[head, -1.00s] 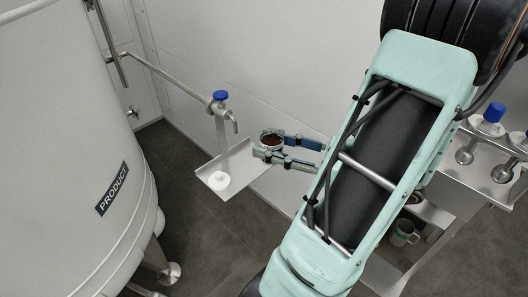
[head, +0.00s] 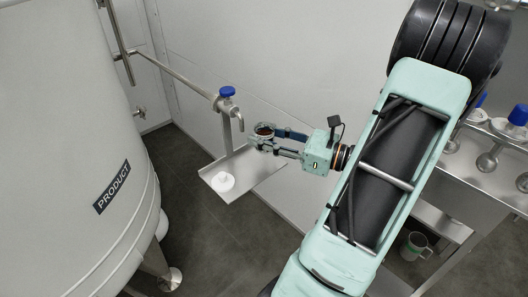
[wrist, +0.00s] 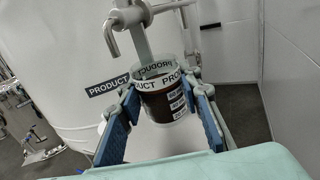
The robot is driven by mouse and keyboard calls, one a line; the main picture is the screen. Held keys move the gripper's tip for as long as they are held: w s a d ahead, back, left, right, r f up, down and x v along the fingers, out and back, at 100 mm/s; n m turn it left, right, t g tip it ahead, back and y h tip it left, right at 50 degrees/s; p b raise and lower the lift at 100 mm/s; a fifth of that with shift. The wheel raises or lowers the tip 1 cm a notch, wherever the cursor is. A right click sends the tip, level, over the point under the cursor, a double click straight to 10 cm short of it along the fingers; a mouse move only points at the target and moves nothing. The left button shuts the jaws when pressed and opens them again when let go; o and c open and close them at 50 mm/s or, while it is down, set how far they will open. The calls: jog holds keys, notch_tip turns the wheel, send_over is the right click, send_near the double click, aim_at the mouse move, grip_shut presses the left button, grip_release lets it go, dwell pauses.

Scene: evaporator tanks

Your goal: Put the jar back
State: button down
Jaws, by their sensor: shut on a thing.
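The jar (wrist: 163,97) is clear with dark brown contents and a label band reading "PRODUCT". My gripper (head: 264,138) is shut on the jar, with one finger on each side of it. In the head view the jar (head: 264,130) is held upright, or nearly so, with its open top showing dark contents. It appears above the back right part of the small metal tray (head: 262,176); the height between them is hard to tell. A white lid-like disc (head: 223,182) lies on the tray's left part. A tap with a blue knob (head: 227,93) is left of the jar.
A large tank (head: 60,140) labelled "PRODUCT" fills the left. A white wall (head: 290,60) stands close behind the tray.

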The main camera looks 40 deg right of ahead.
jog(key=shift+w+d+f, duration=0.2)
jog(key=shift+w+f, duration=0.1)
jog(key=shift+f, duration=0.15)
jog(key=shift+w+d+f+b, duration=0.15)
jog(key=shift+f+b, duration=0.2)
jog(key=shift+f, duration=0.55)
jog(key=shift+w+d+f+b, duration=0.1)
jog(key=shift+f+b, duration=0.25)
jog(key=shift+f, duration=0.55)
jog(key=shift+a+f, duration=0.1)
jog(key=shift+f, duration=0.1)
jog(key=c, duration=1.4)
grip_release()
